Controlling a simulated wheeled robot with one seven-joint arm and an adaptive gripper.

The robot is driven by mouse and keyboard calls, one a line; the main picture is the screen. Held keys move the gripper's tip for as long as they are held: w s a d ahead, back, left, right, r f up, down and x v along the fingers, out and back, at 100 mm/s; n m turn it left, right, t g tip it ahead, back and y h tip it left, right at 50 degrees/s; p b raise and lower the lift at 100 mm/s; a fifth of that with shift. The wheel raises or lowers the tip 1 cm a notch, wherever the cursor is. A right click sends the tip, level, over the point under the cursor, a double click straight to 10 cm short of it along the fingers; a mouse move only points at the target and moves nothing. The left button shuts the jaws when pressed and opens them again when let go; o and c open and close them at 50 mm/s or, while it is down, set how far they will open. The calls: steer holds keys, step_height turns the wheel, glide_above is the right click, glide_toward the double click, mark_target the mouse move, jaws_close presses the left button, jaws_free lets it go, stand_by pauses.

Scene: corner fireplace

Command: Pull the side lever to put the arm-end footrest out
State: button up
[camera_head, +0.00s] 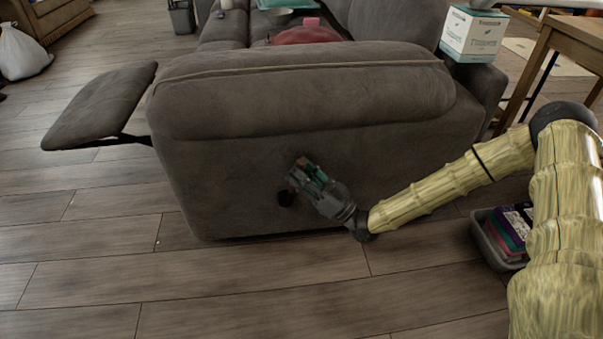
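The grey recliner sofa (390,95) stands with its arm-end side facing me. Its padded footrest (105,103) sticks out to the left on a dark metal bracket, raised off the floor. My gripper (302,168) is close to the lower side panel, pointing up and left. A small black part (286,199), perhaps the side lever or its mount, shows on the panel just below and left of the fingers. The gripper hides part of the panel. Whether its fingers touch or hold the lever, and whether they are open, I cannot tell.
A grey bin with colourful items (488,245) stands on the floor beneath my arm. A wooden table (560,45) is at the right. A white box (472,35) rests by the sofa's back right. The wood floor in front and left is clear.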

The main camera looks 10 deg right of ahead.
steer(key=v, duration=1.2)
steer(key=shift+f, duration=0.1)
stand_by(0.4)
